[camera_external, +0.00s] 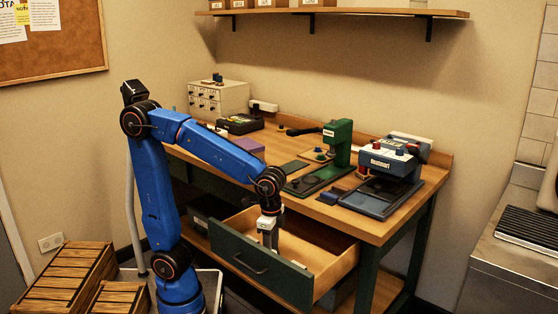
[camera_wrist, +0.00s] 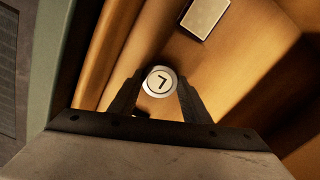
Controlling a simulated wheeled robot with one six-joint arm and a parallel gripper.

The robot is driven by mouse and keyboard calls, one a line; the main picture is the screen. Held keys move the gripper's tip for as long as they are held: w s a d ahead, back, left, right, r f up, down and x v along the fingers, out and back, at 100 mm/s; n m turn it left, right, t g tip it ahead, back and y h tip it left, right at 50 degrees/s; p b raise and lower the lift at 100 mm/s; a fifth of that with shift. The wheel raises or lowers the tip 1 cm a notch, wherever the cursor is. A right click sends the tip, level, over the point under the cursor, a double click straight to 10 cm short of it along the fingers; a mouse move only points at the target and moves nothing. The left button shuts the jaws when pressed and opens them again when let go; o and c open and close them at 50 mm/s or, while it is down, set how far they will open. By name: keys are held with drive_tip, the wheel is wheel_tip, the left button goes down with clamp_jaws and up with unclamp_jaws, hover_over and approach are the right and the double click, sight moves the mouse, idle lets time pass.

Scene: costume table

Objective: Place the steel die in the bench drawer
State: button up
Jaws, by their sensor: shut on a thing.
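The steel die (camera_wrist: 160,81) is a round silvery disc with a dark angular mark on its face. It sits between the fingertips of my gripper (camera_wrist: 158,92), which is shut on it. The die cannot be made out there. The wrist view shows the wooden drawer inside (camera_wrist: 235,65) around the die; whether the die touches the bottom cannot be told.
A pale rectangular object (camera_wrist: 205,16) lies in the drawer, apart from the die. On the bench top (camera_external: 222,148) stand a green press (camera_external: 338,143), a blue machine (camera_external: 388,165), a purple box (camera_external: 249,145) and a small drawer cabinet (camera_external: 217,97). Wooden crates (camera_external: 65,277) stand at the left.

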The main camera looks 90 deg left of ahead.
drive_tip(key=o, duration=1.3)
drive_tip(key=shift+f, duration=0.1)
wheel_tip(320, 180, up, 12)
drive_tip(key=shift+r, duration=0.2)
drive_tip(key=shift+f, duration=0.15)
wheel_tip(320, 180, down, 12)
drive_tip(key=shift+f, duration=0.1)
drive_tip(key=shift+r, duration=0.2)
